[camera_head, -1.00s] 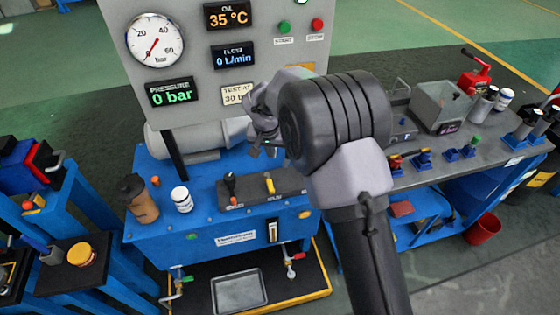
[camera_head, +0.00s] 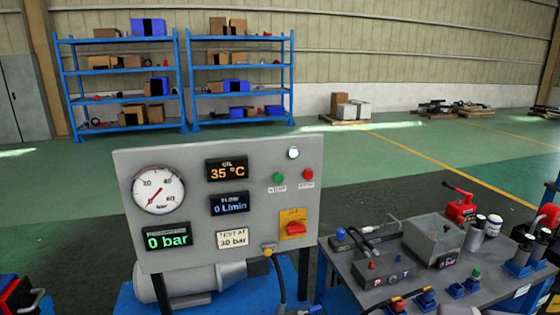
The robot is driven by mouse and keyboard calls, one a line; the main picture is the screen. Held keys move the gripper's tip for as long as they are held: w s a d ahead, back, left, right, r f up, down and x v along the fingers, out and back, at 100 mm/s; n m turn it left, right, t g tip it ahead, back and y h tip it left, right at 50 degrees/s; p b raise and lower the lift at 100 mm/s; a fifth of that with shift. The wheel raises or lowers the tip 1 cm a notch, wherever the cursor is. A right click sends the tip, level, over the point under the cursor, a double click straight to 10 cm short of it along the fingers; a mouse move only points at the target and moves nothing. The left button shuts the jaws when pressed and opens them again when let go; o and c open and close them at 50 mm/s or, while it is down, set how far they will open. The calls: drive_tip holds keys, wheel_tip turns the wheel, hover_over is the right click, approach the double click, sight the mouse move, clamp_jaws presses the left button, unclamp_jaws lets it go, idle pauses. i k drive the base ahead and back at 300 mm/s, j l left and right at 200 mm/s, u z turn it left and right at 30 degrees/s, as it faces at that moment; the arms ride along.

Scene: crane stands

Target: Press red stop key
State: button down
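The red stop key (camera_head: 308,174) is a small round red button at the upper right of the grey gauge panel (camera_head: 130,205), with a small label under it. A green key (camera_head: 278,178) with its own label sits just to its left. A white round lamp (camera_head: 293,153) is above and between them. Nothing covers the red key in this view. My gripper is not in view, so its place relative to the key and its state do not show.
The dial gauge (camera_head: 158,190) and displays fill the panel's left. A cluttered bench (camera_head: 340,262) stands to the right. Open green floor and blue shelves (camera_head: 122,79) lie behind.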

sight(307, 174)
drive_tip(key=k+l+z, duration=0.15)
drive_tip(key=l, duration=0.3)
drive_tip(key=k+l+z, duration=0.15)
drive_tip(key=l, duration=0.35)
drive_tip(key=l+z, duration=0.15)
drive_tip(key=l, duration=0.35)
